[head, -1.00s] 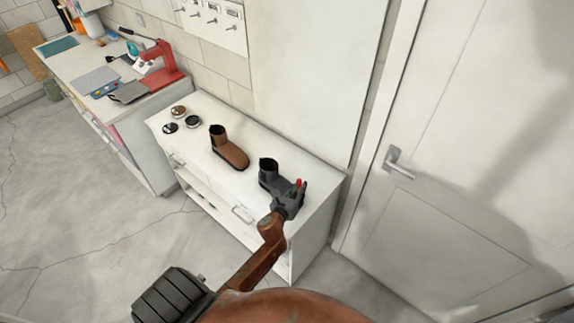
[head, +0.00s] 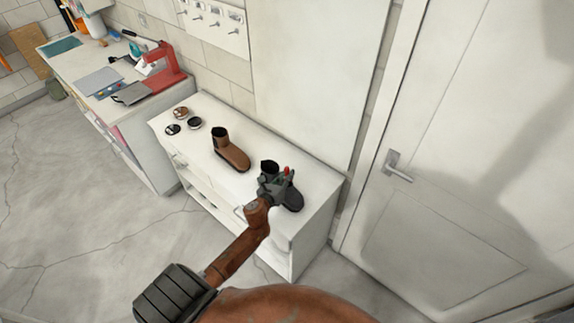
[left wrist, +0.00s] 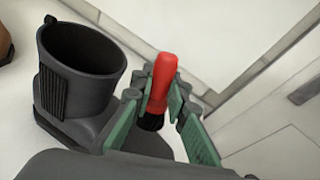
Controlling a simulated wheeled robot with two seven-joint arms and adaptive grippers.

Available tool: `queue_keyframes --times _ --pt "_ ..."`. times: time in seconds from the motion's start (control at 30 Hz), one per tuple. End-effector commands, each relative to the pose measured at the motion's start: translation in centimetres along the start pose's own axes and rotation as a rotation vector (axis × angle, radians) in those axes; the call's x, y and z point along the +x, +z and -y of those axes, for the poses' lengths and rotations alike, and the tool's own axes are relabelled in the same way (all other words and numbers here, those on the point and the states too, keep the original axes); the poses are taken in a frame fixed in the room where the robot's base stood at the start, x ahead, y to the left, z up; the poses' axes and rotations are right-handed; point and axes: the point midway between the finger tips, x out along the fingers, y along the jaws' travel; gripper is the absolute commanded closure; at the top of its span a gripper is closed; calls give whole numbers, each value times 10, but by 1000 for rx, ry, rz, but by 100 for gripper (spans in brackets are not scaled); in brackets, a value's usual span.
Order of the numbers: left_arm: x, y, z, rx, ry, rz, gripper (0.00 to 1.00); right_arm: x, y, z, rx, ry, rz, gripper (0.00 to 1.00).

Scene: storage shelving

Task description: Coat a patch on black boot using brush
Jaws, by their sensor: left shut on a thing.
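The black boot (head: 294,201) stands upright on the white cabinet, toward its right end; its open shaft and part of its foot show in the left wrist view (left wrist: 75,85). My left gripper (head: 283,181) is over the boot and hides part of it. It is shut on the brush, whose red handle (left wrist: 163,75) stands up between the green-lined fingers. The dark bristle end (left wrist: 151,122) points down toward the boot's foot. I cannot tell whether the bristles touch the boot. My right gripper is not in view.
A brown boot (head: 230,151) stands left of the black one on the white cabinet (head: 315,210). Several small round tins (head: 195,123) lie at its left end. A workbench with a red device (head: 162,70) is farther left, and a white door (head: 450,150) is at right.

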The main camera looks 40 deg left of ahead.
Motion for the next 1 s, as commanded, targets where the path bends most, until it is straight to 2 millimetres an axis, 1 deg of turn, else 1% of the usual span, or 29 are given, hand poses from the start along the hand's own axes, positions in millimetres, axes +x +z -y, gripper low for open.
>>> queue_keyframes --times 0.03,0.5,0.6,1.0 --pt "-2 6 2 -1 1 -3 100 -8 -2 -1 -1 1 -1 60" --pt "-10 45 16 1 -5 -4 100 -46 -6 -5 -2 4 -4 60" --pt "-11 51 19 1 -6 -4 100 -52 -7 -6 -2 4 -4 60" --pt "-11 51 20 1 -6 -5 100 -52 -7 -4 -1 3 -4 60"
